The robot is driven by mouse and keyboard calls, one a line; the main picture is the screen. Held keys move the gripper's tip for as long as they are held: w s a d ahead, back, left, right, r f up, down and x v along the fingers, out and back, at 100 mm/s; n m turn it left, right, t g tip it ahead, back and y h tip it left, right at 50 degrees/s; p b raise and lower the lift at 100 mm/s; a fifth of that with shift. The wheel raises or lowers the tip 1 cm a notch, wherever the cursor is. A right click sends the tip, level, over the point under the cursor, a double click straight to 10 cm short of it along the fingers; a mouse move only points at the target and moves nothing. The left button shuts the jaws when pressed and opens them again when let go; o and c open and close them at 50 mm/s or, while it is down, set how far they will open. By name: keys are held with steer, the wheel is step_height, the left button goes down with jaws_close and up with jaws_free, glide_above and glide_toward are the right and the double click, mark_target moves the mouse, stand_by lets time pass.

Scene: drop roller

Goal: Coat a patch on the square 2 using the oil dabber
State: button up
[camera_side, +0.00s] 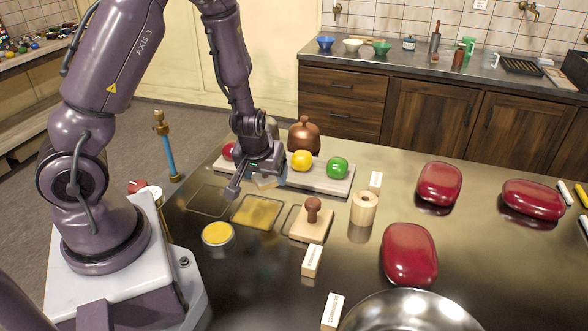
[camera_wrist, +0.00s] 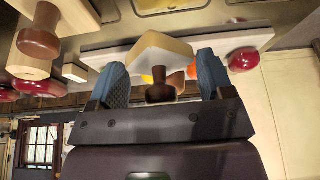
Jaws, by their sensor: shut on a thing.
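My gripper (camera_side: 258,178) is shut on a pale block with a brown knob, likely the oil dabber (camera_wrist: 160,54). The knob sits between the blue fingers in the wrist view. The dabber also shows below my gripper in the side view (camera_side: 268,182), above the table behind the squares. Three outlined squares lie in a row on the table: a bare dark left one (camera_side: 209,201), a yellow-coated middle one (camera_side: 257,212), and a right one (camera_side: 291,217) under a wooden block with a brown knob (camera_side: 312,223). No number is readable on them.
A round tin with yellow contents (camera_side: 217,234) stands in front of the squares. A pale board (camera_side: 330,184) with coloured balls lies behind. A wooden cylinder (camera_side: 364,208), labelled blocks (camera_side: 312,260) and red rounded objects (camera_side: 410,253) stand to the right. A metal pan (camera_side: 410,312) is in front.

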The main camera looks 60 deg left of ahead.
mark_target(252, 193)
steer(key=s+a+n+g+y, duration=0.1)
steer(key=a+n+g, duration=0.2)
steer(key=a+n, duration=0.45)
steer(key=shift+n, duration=0.55)
steer(key=shift+s+d+f, duration=0.1)
steer(key=shift+d+f, duration=0.1)
steer(key=shift+f, duration=1.15)
steer(key=shift+w+d+f, duration=0.1)
steer(key=shift+d+f, duration=0.15)
steer(key=shift+f, duration=1.05)
steer(key=shift+s+d+f, duration=0.1)
steer(key=shift+d+f, duration=0.1)
steer(key=shift+f, duration=1.15)
steer(key=shift+s+d, duration=2.4)
steer(key=shift+d, duration=0.05)
steer(key=shift+c, duration=0.3)
steer(key=shift+w+a, duration=2.5)
step_height(252, 193, up, 8)
steer(key=shift+s+d, duration=0.1)
